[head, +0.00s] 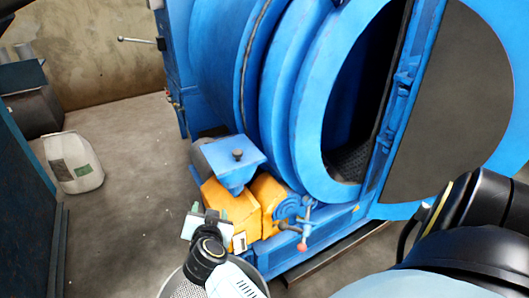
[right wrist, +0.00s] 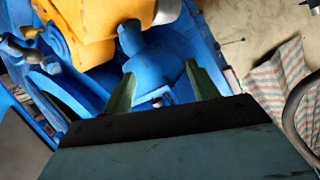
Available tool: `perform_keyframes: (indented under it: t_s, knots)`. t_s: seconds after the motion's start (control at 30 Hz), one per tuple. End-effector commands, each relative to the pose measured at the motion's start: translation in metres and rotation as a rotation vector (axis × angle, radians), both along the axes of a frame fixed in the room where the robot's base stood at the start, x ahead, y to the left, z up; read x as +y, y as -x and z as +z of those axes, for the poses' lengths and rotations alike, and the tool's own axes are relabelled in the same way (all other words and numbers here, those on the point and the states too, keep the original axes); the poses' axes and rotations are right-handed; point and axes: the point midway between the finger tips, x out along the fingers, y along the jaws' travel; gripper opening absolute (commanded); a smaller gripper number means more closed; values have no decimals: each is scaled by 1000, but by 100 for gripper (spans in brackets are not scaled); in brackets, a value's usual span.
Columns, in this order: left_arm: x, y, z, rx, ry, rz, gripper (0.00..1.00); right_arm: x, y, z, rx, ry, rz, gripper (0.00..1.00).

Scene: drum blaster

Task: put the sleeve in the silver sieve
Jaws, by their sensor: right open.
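My right gripper (head: 208,215) is in the lower middle of the head view, beside the yellow parts of the blue machine. In the right wrist view its two green fingers (right wrist: 160,72) are apart, with the machine's blue fitting (right wrist: 155,55) showing between and beyond them. I cannot tell whether they touch it. A grey perforated bowl, which looks like the silver sieve (head: 181,288), shows at the bottom edge of the head view, partly hidden by my right gripper and wrist. I cannot pick out the sleeve in either view. My left gripper is not in view.
The blue drum machine (head: 285,80) fills the middle, its round opening facing right. Its yellow block (head: 232,207) and red-tipped lever (head: 303,240) are close to my right gripper. Open floor (head: 125,200) lies between.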

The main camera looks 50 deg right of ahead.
Motion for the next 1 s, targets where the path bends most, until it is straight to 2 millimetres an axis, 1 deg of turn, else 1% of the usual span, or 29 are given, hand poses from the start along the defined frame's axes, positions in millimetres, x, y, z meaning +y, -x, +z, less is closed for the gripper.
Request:
perform_keyframes:
  t_s: [0.03,0.07,0.1,0.17,0.2,0.27,0.3,0.37,0.4,0.47,0.5,0.57,0.63,0.67,0.7,0.73,0.77,0.8,0.9,1.0]
  knots:
    - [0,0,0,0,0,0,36,-2,-1,25,-119,63,49,59]
    - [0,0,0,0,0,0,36,0,-1,41,-190,98,89,59]
    - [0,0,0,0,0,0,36,5,-1,61,-275,141,152,59]
    - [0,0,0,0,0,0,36,19,2,86,-383,198,267,59]
    - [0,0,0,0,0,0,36,32,6,100,-437,231,355,59]
    - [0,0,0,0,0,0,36,55,14,115,-490,270,499,59]
    - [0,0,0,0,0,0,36,71,21,120,-506,290,599,59]
    - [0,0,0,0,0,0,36,95,34,122,-500,312,754,59]
    - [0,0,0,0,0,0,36,110,43,119,-475,319,854,59]
    - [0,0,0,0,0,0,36,130,60,108,-408,324,996,59]
    - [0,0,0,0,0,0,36,141,73,98,-343,321,1081,59]
    - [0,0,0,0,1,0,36,152,93,79,-220,311,1193,59]
    - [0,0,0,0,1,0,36,155,119,54,-44,291,1283,59]
    - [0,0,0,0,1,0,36,154,130,42,41,279,1307,59]
    - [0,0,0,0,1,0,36,149,147,28,158,261,1325,59]
    - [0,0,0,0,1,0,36,143,158,18,246,248,1329,59]
    - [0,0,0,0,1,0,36,136,171,9,333,234,1321,59]
    - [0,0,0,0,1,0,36,126,186,-1,444,219,1301,59]
    - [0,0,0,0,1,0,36,98,220,-17,675,180,1210,59]
    - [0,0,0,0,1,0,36,75,244,-23,825,153,1109,59]
